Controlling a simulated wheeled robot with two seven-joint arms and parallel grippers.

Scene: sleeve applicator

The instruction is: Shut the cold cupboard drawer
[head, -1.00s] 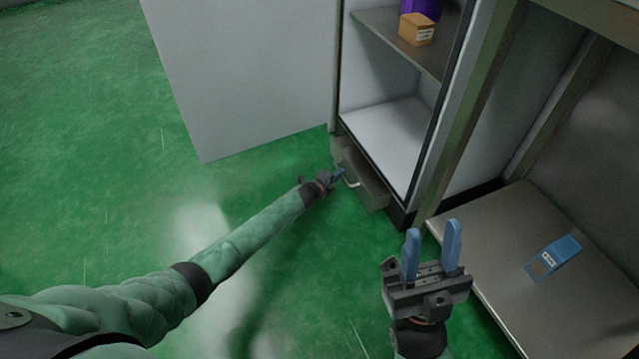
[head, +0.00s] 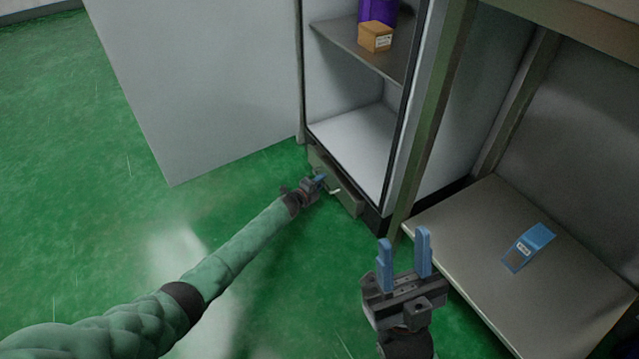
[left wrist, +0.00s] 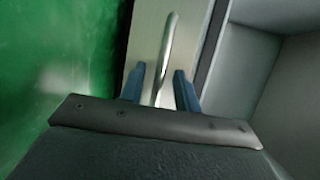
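The cold cupboard drawer (head: 347,197) is a low grey drawer at the foot of the open cupboard (head: 350,135). Its front stands a little proud of the cupboard's base. In the left wrist view the drawer front (left wrist: 146,40) carries a pale bar handle (left wrist: 167,50). My left gripper (head: 321,179) is at the drawer front. In the wrist view its two blue fingers (left wrist: 160,88) are apart, with the near end of the handle between them and gaps showing; contact cannot be told. My right gripper (head: 404,241) is open and empty, in front of the shelf unit.
The cupboard's white door (head: 200,85) stands wide open on the left. An orange box (head: 375,37) and a purple item (head: 378,12) are on its upper shelf. A blue box (head: 528,247) lies on the low metal shelf (head: 480,235) at right. The green floor at left is clear.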

